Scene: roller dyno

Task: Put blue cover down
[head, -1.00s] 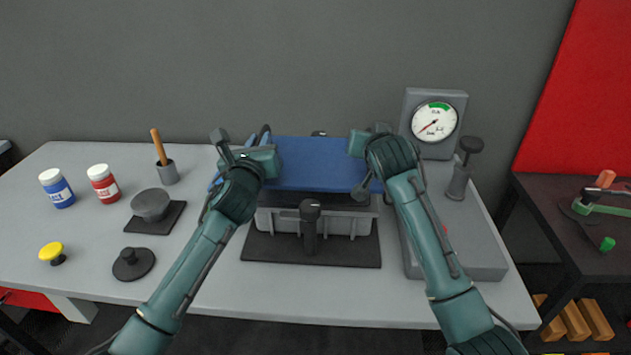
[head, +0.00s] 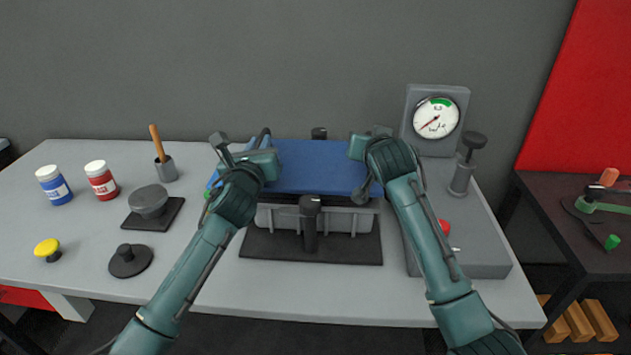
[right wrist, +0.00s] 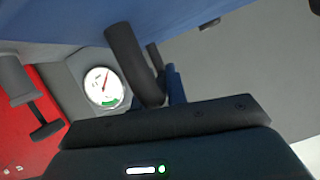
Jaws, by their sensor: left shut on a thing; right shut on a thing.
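The blue cover (head: 318,166) lies level over the grey roller unit (head: 345,219) in the middle of the table. It also fills the top of the right wrist view (right wrist: 200,22). My left gripper (head: 262,160) is shut on the cover's left side, at a dark handle. My right gripper (head: 362,150) is at the cover's right side; in the right wrist view a dark curved handle (right wrist: 133,62) of the cover stands at its jaws, and it is shut on it. The fingertips are mostly hidden in the head view. I cannot tell whether the cover touches the unit.
A pressure gauge (head: 436,118) on a grey housing and a grey plunger (head: 465,165) stand at right. At left are a blue-labelled bottle (head: 54,186), a red-labelled bottle (head: 101,181), a brush cup (head: 166,169), a grey knob (head: 148,202) and a yellow button (head: 47,250).

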